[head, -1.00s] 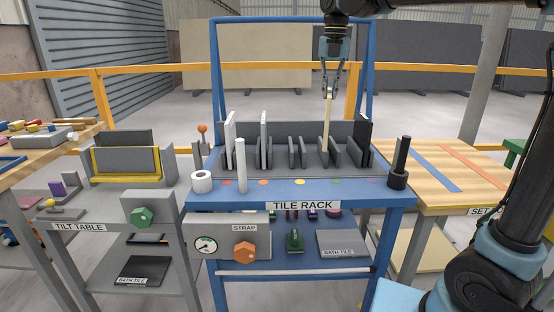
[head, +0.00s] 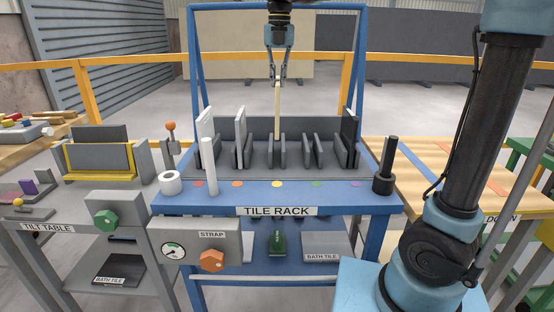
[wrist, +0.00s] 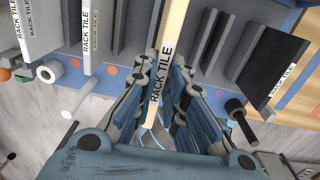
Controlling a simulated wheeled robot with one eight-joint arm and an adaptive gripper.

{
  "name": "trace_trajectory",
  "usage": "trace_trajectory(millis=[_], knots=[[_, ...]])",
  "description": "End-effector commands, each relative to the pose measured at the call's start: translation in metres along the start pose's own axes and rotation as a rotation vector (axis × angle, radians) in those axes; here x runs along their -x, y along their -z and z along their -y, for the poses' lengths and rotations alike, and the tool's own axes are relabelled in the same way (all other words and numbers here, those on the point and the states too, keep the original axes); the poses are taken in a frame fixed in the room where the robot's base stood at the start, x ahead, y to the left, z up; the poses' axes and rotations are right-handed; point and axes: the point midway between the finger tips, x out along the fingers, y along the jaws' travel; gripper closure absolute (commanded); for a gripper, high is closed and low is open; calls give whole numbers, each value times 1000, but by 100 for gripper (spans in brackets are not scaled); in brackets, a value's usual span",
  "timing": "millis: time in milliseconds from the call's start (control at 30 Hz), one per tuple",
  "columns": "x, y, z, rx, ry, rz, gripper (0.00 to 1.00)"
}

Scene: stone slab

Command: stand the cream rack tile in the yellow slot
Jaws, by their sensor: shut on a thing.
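My gripper (head: 277,76) is shut on the cream rack tile (head: 278,112), which hangs upright below the fingers. In the wrist view the tile (wrist: 172,45) shows its RACK TILE label between the fingers (wrist: 163,88). In the head view the tile lines up with the yellow dot (head: 277,184) on the blue tile rack (head: 225,198). Its lower end is near the tops of the grey dividers (head: 282,150) of that slot; I cannot tell whether it is between them.
White tiles stand in the red-dot slot (head: 206,136) and orange-dot slot (head: 240,136). A dark tile (head: 349,128) stands at the right. A white post (head: 209,166), white roll (head: 171,182) and black post (head: 389,160) rise near the front. The green-dot slot looks empty.

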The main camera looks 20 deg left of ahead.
Motion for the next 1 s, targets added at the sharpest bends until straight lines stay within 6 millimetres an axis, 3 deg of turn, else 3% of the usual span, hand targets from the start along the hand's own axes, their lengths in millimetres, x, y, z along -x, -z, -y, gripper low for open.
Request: trace_trajectory(millis=[267,600,1000], knots=[[-2,1,-3,5,0,0,100],[-48,1,-2,5,0,0,100],[-81,1,-1,5,0,0,100]])
